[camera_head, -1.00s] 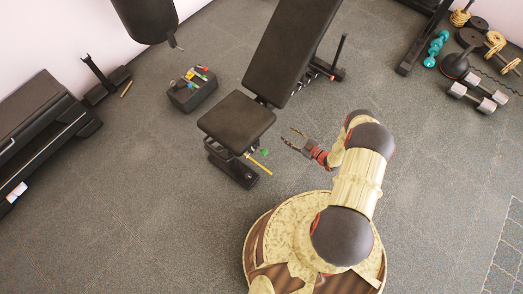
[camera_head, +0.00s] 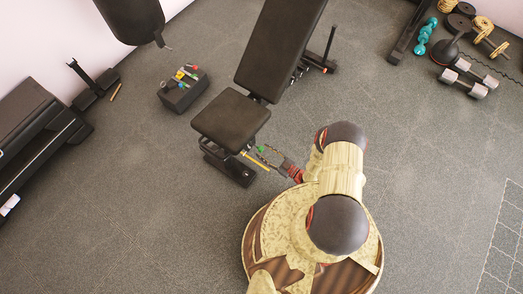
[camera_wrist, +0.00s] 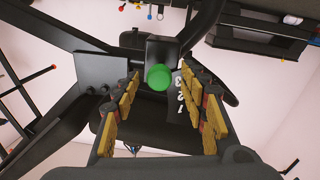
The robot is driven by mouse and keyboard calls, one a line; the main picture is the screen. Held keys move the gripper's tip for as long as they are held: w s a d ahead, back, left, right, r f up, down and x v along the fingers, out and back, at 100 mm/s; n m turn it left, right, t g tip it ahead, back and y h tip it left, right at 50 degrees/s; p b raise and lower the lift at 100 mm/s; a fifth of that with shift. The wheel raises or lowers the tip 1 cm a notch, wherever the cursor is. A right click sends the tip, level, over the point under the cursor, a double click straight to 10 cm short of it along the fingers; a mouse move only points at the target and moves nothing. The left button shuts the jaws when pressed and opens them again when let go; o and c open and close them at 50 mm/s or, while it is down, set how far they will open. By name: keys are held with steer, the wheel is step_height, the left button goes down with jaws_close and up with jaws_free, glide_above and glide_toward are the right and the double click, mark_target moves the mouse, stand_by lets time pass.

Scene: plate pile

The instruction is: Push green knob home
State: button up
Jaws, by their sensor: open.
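The green knob (camera_wrist: 159,77) sits on a black bracket of the weight bench in the wrist view. In the head view my gripper (camera_head: 264,156) is close to the knob, at the seat's right side. I cannot tell whether it touches the knob. Nothing is held. How far the knob stands out is unclear.
The inclined backrest (camera_head: 281,50) rises behind the seat. A dark box (camera_head: 183,92) with colourful items stands left of the bench. Dumbbells (camera_head: 468,80) lie at the far right.

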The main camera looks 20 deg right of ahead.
steer(key=shift+x, duration=1.2)
steer(key=shift+c, duration=0.6)
jaws_close()
